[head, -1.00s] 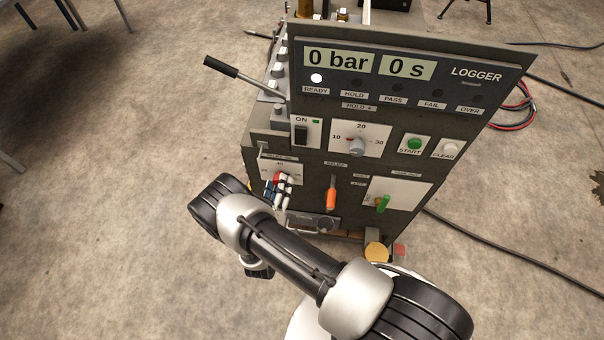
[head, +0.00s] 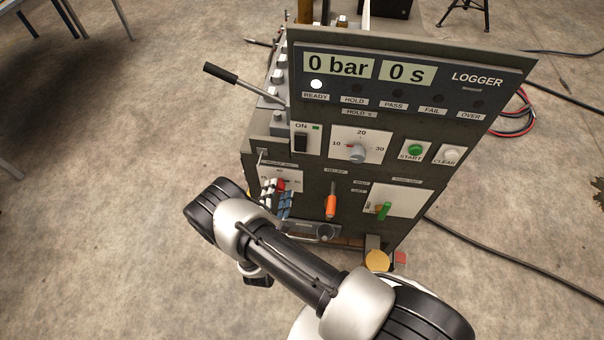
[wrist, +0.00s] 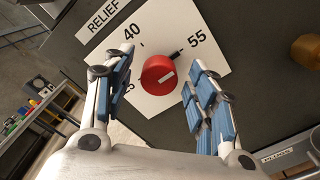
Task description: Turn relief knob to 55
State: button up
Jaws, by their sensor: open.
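The red relief knob (wrist: 158,76) sits on a white dial plate (wrist: 150,108) marked 40 and 55, with a partly hidden number at lower left. A dark mark beside the knob points toward 55. My gripper (wrist: 160,62) is open, with one blue-padded finger on each side of the knob and visible gaps to it. In the head view the knob (head: 282,184) shows small behind my gripper (head: 278,196), and the fingers cover part of the dial.
The dark panel also carries an orange handle (head: 331,206), a green handle (head: 384,210), a grey hold dial (head: 357,153) and START and CLEAR buttons. A black-gripped lever (head: 221,72) sticks out at left. A brass-coloured part (wrist: 305,48) is at right in the wrist view.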

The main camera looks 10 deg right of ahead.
jog(key=n, duration=0.6)
jog(key=shift+r+n, duration=0.1)
jog(key=shift+n, duration=0.3)
jog(key=n+p, duration=0.1)
jog(key=n, duration=0.5)
jog(key=shift+a, duration=0.15)
jog(key=p+v, duration=0.3)
jog(key=v, duration=1.5)
jog(key=w+d+r+m+g+h, duration=0.1)
jog(key=d+r+m+g+h, duration=0.1)
jog(key=r+m+g, duration=0.3)
jog(key=w+d+r+m+g+h, duration=0.2)
jog(key=d+r+m+g, duration=0.3)
jog(key=r, duration=0.8)
jog(key=w+d+r+m+g+h, duration=0.1)
jog(key=d+r+m+g, duration=0.3)
jog(key=r+m, duration=0.5)
jog(key=shift+w+d+r+g+h, duration=0.25)
jog(key=shift+w+r+g+h, duration=0.1)
jog(key=shift+g+h, duration=0.2)
